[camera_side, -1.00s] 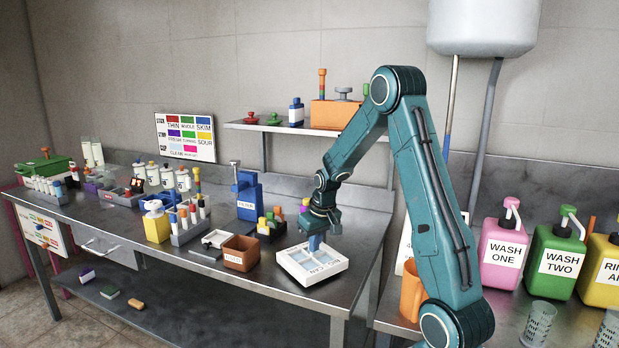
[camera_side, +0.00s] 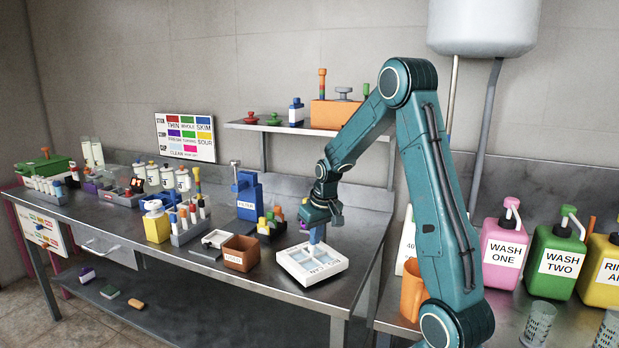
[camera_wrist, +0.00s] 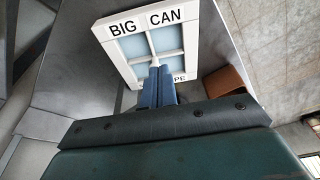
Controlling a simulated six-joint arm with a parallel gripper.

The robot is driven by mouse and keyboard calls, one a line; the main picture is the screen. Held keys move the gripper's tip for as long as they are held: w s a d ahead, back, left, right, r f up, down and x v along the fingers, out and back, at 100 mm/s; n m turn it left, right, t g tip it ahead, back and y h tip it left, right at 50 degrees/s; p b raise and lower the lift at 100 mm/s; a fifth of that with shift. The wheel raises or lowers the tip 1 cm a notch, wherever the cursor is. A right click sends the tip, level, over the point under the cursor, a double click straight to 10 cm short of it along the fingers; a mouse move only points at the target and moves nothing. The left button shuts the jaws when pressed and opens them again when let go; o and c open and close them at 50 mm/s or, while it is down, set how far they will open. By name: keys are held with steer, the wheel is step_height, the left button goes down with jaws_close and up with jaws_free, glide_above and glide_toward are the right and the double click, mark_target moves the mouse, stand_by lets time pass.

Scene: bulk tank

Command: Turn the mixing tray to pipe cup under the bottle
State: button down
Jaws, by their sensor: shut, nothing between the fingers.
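The mixing tray (camera_side: 335,268) is a white square frame with pale blue panes split by a white cross, lying on the steel bench near its right end. In the wrist view the tray (camera_wrist: 107,50) shows "BIG CAN" on one edge and a label ending in "PE" on the opposite edge, partly hidden by my fingers. My gripper (camera_side: 317,238) is shut and empty, with blue fingers pointing down over the tray. In the wrist view its fingertips (camera_wrist: 157,72) line up near the middle of the cross. I cannot tell whether they touch it. I cannot tell which bottle is meant.
A brown box (camera_side: 240,254) stands just left of the tray. A blue filter stand (camera_side: 248,196) and a dark holder of coloured pieces are behind. A yellow bottle (camera_side: 156,226) and a tube rack are further left. The bench front edge is close to the tray.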

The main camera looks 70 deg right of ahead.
steer(key=shift+w+v, duration=0.15)
steer(key=shift+v, duration=0.7)
steer(key=shift+w+v, duration=0.2)
steer(key=shift+v, duration=0.6)
steer(key=shift+d+r, duration=0.1)
steer(key=shift+d, duration=0.1)
steer(key=shift+s+d+r, duration=0.2)
steer(key=shift+s+d, duration=0.05)
steer(key=shift+d, duration=0.25)
steer(key=shift+s+d+r, duration=0.2)
steer(key=shift+d+r, duration=0.05)
steer(key=shift+d, duration=0.3)
steer(key=shift+f, duration=0.2)
glide_above(312, 255)
steer(key=s, duration=0.3)
steer(key=shift+s+a+x, duration=0.1)
steer(key=shift+s+x, duration=0.05)
steer(key=shift+x, duration=0.95)
steer(key=shift+s+a+x, duration=0.1)
steer(key=shift+s+x, duration=0.1)
steer(key=shift+x, duration=0.85)
steer(key=shift+s+a+x, duration=0.1)
steer(key=shift+s+x, duration=0.05)
steer(key=shift+x, duration=0.95)
steer(key=shift+f, duration=0.15)
steer(key=shift+w+d, duration=0.1)
steer(key=shift+w, duration=0.2)
